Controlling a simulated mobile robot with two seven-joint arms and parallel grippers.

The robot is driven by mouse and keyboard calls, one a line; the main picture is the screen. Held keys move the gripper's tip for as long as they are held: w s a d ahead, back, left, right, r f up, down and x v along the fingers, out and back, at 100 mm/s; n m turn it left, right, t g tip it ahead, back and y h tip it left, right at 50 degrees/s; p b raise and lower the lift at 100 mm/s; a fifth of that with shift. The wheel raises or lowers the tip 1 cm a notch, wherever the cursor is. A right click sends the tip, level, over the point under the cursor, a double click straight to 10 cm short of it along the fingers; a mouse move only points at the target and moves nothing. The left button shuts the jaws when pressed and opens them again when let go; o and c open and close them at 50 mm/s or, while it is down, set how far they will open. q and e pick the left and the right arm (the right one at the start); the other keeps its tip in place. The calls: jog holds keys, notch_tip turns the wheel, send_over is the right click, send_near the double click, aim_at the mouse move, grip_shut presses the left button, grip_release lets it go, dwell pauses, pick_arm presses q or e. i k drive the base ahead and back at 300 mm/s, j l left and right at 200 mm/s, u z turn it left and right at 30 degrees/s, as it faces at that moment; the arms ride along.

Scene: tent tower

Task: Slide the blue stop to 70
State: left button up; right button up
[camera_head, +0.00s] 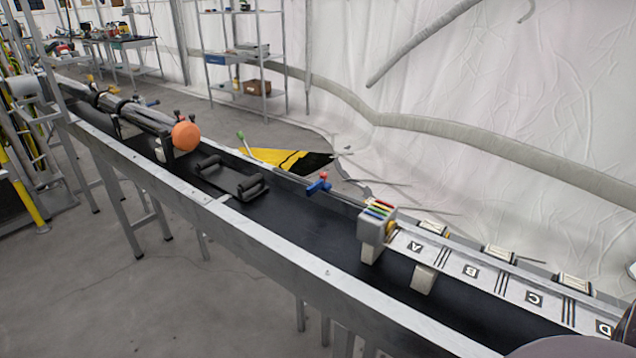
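A small blue piece with a red knob (319,184), which looks like the blue stop, sits at the far rail of the long bench, right of the middle of the head view. No number such as 70 can be read near it. Neither of my grippers can be made out in this view.
The long black-topped bench (300,215) has metal rails. It bears an orange ball (186,136), a black handled frame (232,178), a grey block with coloured strips (375,225) and a white strip lettered A to D (487,279). Black-topped space lies between frame and block.

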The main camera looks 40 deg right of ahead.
aim_at(319, 185)
jog(key=i+j, duration=0.35)
jog(key=i, duration=0.2)
jog(key=i+j, duration=0.35)
jog(key=i, duration=0.2)
jog(key=i+j+z, duration=0.1)
jog(key=i+j, duration=0.25)
jog(key=i, duration=0.2)
